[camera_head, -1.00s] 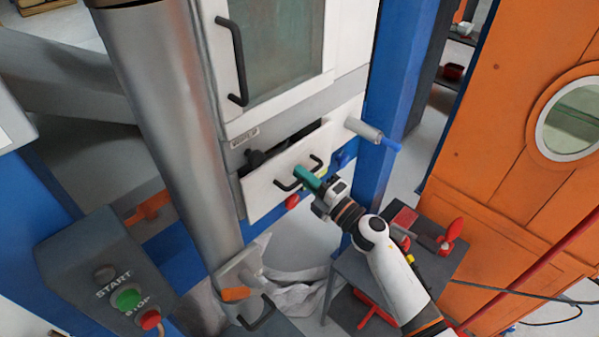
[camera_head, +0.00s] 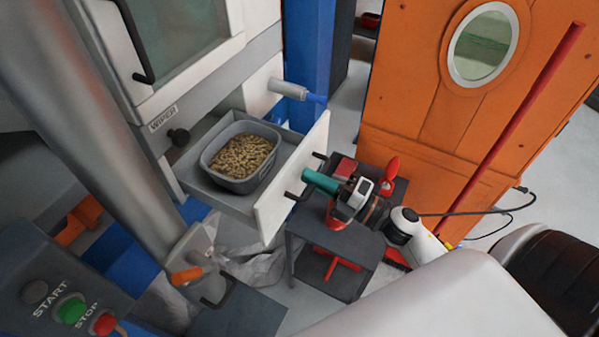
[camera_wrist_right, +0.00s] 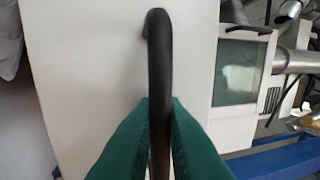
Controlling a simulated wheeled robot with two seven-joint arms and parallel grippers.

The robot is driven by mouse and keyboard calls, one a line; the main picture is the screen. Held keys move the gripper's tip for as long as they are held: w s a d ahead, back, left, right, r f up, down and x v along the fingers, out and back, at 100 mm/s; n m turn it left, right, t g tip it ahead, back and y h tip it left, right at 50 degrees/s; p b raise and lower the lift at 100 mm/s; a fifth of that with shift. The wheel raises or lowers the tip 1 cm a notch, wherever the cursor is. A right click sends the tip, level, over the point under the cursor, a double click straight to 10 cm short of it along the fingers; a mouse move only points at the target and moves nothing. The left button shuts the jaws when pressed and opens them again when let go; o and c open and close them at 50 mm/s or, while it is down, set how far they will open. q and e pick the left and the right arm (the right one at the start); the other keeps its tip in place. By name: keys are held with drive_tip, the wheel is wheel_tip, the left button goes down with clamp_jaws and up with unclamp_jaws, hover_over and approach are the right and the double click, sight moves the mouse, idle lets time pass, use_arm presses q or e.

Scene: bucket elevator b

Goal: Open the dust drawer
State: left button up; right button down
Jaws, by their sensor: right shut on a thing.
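The dust drawer (camera_head: 283,196) is pulled out of the white machine, its white front facing right. Inside its grey tray stands a grey bin (camera_head: 240,184) holding tan pellets (camera_head: 243,156). My right gripper (camera_head: 305,184), with green fingers, is at the black drawer handle (camera_head: 291,196). In the right wrist view the green fingers (camera_wrist_right: 160,125) are closed on both sides of the black handle bar (camera_wrist_right: 159,60), with the white drawer front behind. My left gripper does not show.
A grey cart (camera_head: 340,262) with red items stands beside and below my right gripper. An orange door (camera_head: 425,85) with a round window is behind it. A control box with START and STOP buttons (camera_head: 70,309) is at the lower left.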

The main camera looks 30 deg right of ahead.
drive_tip(key=shift+s+d, duration=0.2)
drive_tip(key=shift+s, duration=0.05)
drive_tip(key=c, duration=1.5)
unclamp_jaws()
drive_tip(key=shift+c, duration=0.2)
drive_tip(key=shift+f, duration=0.1)
drive_tip(key=b+v, duration=0.4)
drive_tip(key=v, duration=0.8)
